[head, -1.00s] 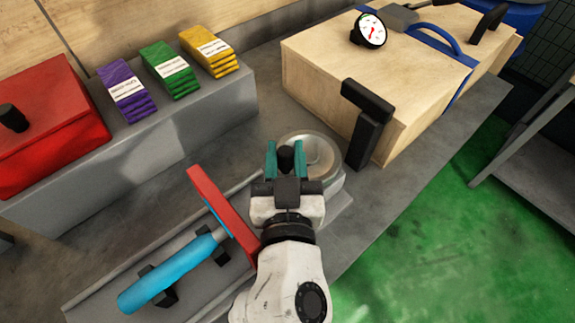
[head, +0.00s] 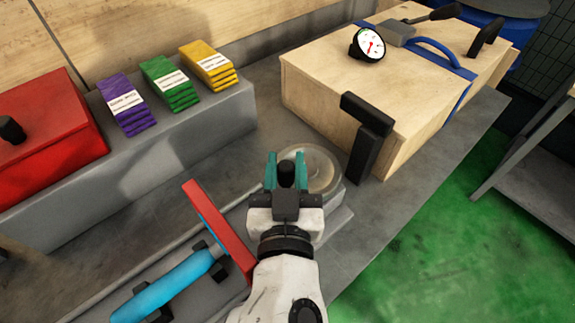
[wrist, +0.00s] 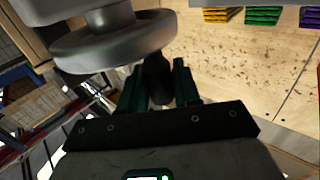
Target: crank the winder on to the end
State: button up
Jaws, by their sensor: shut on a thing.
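The winder is a round grey metal wheel (head: 325,172) on the bench machine, right of my gripper in the head view. Its upright black crank knob (head: 287,174) stands between my fingers. My gripper (head: 286,172) is shut on this knob, with a teal finger on either side. In the wrist view the wheel (wrist: 115,42) fills the upper left, and the dark knob (wrist: 158,80) sits between the fingertips (wrist: 160,86). Part of the wheel is hidden behind my gripper in the head view.
A red plate (head: 217,230) and blue cylinder (head: 165,288) are left of my arm. A wooden case (head: 330,85) with a black handle (head: 368,130) stands close behind the wheel. A red box (head: 50,130) and coloured stacks (head: 168,88) are farther left.

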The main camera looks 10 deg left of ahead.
jog(key=shift+s+a, duration=0.1)
jog(key=shift+a, duration=0.3)
jog(key=o, duration=0.9)
jog(key=shift+a+f, duration=0.1)
jog(key=shift+a, duration=0.05)
jog(key=shift+s+d+b, duration=0.6)
jog(key=shift+s+d, duration=0.35)
jog(key=shift+s, duration=0.9)
jog(key=shift+s+d+b, duration=0.65)
jog(key=shift+s+d, duration=0.25)
jog(key=shift+s, duration=0.95)
jog(key=shift+s+d+b, duration=0.6)
jog(key=shift+s+d, duration=0.35)
jog(key=shift+s, duration=0.9)
jog(key=s, duration=0.3)
jog(key=s+d+b, duration=0.1)
jog(key=s, duration=0.3)
jog(key=s+d+b, duration=0.1)
jog(key=s, duration=0.2)
jog(key=shift+s+d, duration=0.1)
jog(key=shift+s, duration=0.2)
